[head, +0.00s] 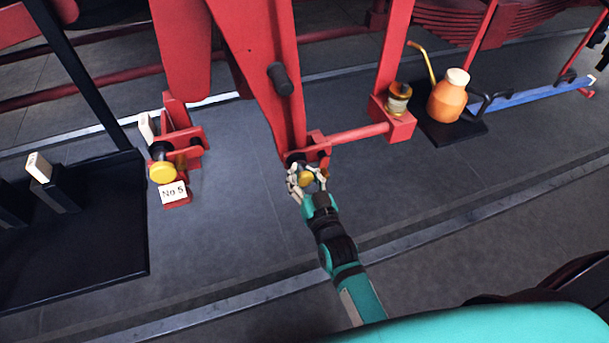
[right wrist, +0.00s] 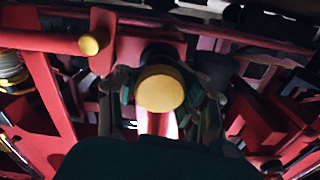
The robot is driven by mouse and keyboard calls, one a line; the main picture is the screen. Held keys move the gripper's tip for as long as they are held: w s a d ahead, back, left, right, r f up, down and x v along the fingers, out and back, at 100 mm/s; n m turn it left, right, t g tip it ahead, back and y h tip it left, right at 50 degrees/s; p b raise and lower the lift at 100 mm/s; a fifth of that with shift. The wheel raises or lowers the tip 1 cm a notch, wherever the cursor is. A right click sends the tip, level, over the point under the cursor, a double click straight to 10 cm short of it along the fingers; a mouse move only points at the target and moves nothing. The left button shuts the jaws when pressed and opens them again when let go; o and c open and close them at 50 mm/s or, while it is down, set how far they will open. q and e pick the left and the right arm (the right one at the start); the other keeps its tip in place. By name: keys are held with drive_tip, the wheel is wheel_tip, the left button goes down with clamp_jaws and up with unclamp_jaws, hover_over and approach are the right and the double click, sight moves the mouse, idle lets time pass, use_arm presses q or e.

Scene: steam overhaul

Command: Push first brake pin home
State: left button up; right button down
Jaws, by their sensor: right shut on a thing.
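A brake pin with a yellow round head (head: 305,180) sits at the lower end of the red brake hanger (head: 283,95), where a red rod meets it. My right gripper (head: 306,181) is shut on this pin, its fingers around the head. In the right wrist view the yellow pin head (right wrist: 160,90) is between the fingers, facing the camera, against the red linkage (right wrist: 130,48). How deep the pin sits is hidden by the head. Another yellow-headed pin (head: 162,172) is in the red stand marked No 5 (head: 173,193) at left. My left gripper is not in view.
A black tray (head: 110,250) with white-topped blocks lies at left. An orange oil can (head: 449,96) stands on a dark mat at right, near a blue bar (head: 530,93). A red rod (head: 358,134) runs right from the hanger. The floor before the hanger is clear.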

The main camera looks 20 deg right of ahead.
drive_tip(key=shift+w+f, duration=0.15)
drive_tip(key=c, duration=1.2)
unclamp_jaws()
drive_tip(key=shift+s, duration=0.3)
drive_tip(key=o, duration=0.5)
drive_tip(key=shift+w, duration=0.1)
drive_tip(key=s, duration=1.2)
drive_tip(key=shift+d, duration=0.25)
